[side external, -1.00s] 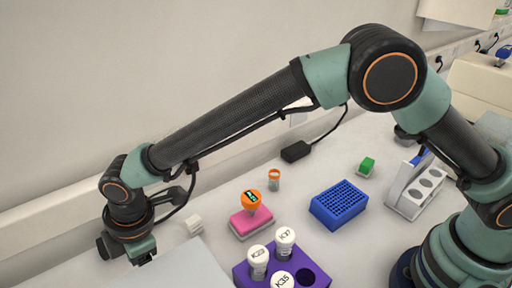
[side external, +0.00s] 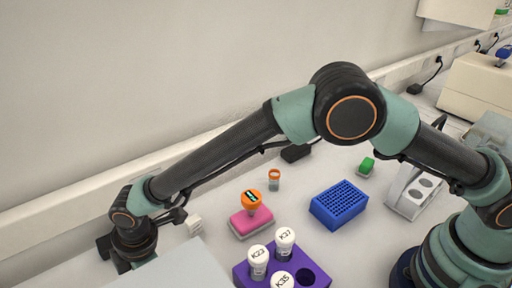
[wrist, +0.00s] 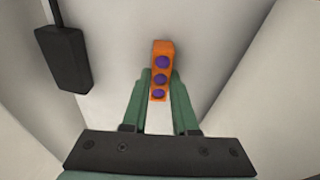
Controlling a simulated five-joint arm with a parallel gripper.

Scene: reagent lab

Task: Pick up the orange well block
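The orange well block (wrist: 162,46) shows in the wrist view, with purple round wells along its top. My gripper (wrist: 160,76) reaches over its near end, one green finger on each side. The fingers look apart and close to the block's sides; contact is not clear. In the side view my gripper (side external: 134,262) is low at the left, partly cut off behind a pale panel edge. The orange block cannot be made out there.
A black box (wrist: 62,58) lies left in the wrist view. In the side view, a pink block (side external: 250,222) with an orange-topped item, a purple rack (side external: 318,269) with white-capped vials, and a blue rack (side external: 339,205) stand right of my gripper. A small white block (side external: 194,226) is nearest.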

